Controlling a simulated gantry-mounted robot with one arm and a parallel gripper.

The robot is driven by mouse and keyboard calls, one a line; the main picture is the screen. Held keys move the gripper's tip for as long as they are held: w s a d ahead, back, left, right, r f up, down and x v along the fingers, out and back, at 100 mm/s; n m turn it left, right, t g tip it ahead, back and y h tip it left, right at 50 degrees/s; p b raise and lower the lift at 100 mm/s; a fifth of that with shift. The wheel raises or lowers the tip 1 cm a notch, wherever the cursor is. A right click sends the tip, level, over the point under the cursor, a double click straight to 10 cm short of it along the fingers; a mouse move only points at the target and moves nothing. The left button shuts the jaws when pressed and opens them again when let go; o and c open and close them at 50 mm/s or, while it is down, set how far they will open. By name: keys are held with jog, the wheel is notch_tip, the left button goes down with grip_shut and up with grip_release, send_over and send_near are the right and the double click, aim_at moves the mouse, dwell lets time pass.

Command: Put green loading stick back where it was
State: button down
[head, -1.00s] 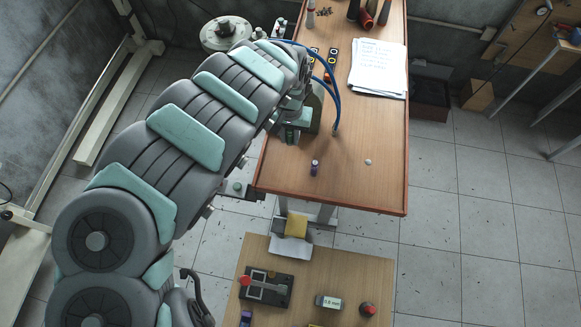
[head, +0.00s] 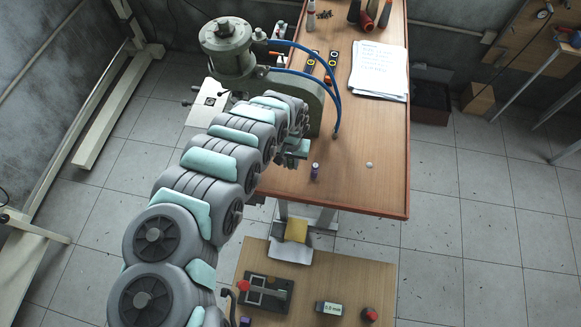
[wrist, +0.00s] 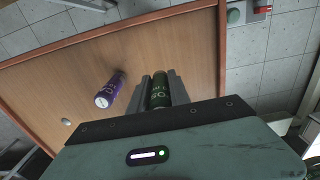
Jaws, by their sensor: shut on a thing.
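The green loading stick (wrist: 159,95) is between the two grey fingers of my gripper (wrist: 160,84) in the wrist view, and the fingers are shut on it. A purple stick (wrist: 111,90) stands on the wooden table (wrist: 190,45) to the left of the fingers, apart from them. In the head view the purple stick (head: 314,171) is near the table's left front part. My gripper is mostly hidden behind my arm there, close to the table's left edge, and the green stick cannot be made out.
A pneumatic press (head: 228,45) with blue hoses stands at the table's back left. Papers (head: 379,68) lie at the back right. A small white disc (head: 369,165) is right of the purple stick. A lower table (head: 350,270) with a control box stands in front. The table's front right is clear.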

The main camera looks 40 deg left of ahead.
aim_at(290, 168)
notch_tip(290, 168, down, 3)
jog(key=shift+d+f, duration=0.1)
jog(key=shift+f, duration=0.4)
jog(key=shift+f, duration=0.15)
jog(key=c, duration=1.2)
grip_release()
jog(key=shift+r, duration=6.15)
